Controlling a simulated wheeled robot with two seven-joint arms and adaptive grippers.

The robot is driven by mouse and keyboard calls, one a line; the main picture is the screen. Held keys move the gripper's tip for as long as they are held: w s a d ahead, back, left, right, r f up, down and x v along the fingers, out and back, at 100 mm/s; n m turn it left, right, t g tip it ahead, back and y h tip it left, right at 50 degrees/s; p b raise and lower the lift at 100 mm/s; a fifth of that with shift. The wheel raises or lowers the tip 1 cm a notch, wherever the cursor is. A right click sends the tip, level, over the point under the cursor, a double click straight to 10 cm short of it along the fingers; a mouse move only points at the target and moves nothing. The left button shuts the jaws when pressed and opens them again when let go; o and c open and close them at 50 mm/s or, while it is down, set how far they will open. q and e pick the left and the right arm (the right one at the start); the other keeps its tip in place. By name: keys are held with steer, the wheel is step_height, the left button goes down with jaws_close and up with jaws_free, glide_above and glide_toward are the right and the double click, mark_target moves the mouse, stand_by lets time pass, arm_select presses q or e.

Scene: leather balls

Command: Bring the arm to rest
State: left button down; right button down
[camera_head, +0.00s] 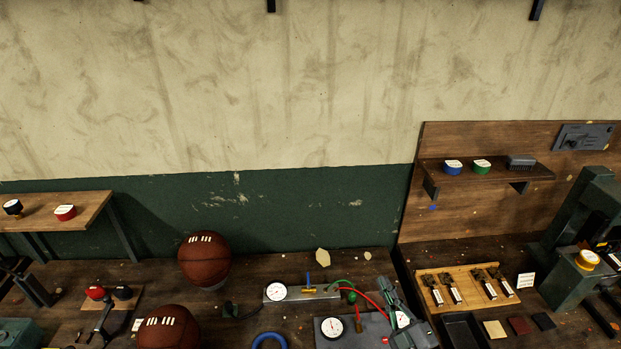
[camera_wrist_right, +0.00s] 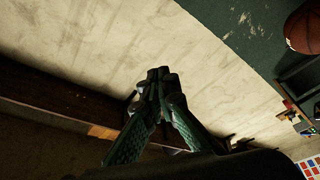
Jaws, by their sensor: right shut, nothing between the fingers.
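My right gripper (camera_head: 386,284) shows at the lower middle right of the head view, above the workbench. Its fingers point up and away. In the right wrist view, the two green fingers of this gripper (camera_wrist_right: 159,76) meet at their dark tips, shut with nothing between them. My left gripper is not in the head view.
Two brown leather basketballs stand on the workbench, one farther back (camera_head: 204,262) and one nearer (camera_head: 168,330). A gauge panel (camera_head: 345,333) with hoses lies close to my right gripper. A wooden tool tray (camera_head: 452,275) and green machine (camera_head: 567,283) stand to the right.

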steer(key=s+d+f+m+g+h, duration=0.1)
steer(key=d+f+m+h, duration=0.25)
steer(key=d, duration=0.25)
steer(key=d+f+m+h, duration=0.2)
steer(key=d+m+h, duration=0.2)
steer(key=d+h, duration=0.15)
steer(key=s+d+f+m+g+h, duration=0.2)
steer(key=s+d+f+m+g, duration=0.45)
steer(key=f, duration=0.65)
steer(key=s+a+f+g+y, duration=0.15)
steer(key=s+f+g, duration=0.25)
steer(key=s+f, duration=0.45)
steer(key=s+a+f+g+y, duration=0.15)
steer(key=s+f+g, duration=0.3)
steer(key=s, duration=0.75)
step_height(320, 180, down, 40)
steer(key=s+g+b, duration=0.1)
steer(key=s+b, duration=0.1)
steer(key=b, duration=0.7)
steer(key=s+f+n+g+y+b, duration=0.1)
steer(key=s+f+b, duration=0.5)
steer(key=s+f, duration=1.3)
step_height(320, 180, down, 4)
steer(key=shift+s+a+f+g, duration=0.1)
steer(key=shift+s+a+g, duration=0.2)
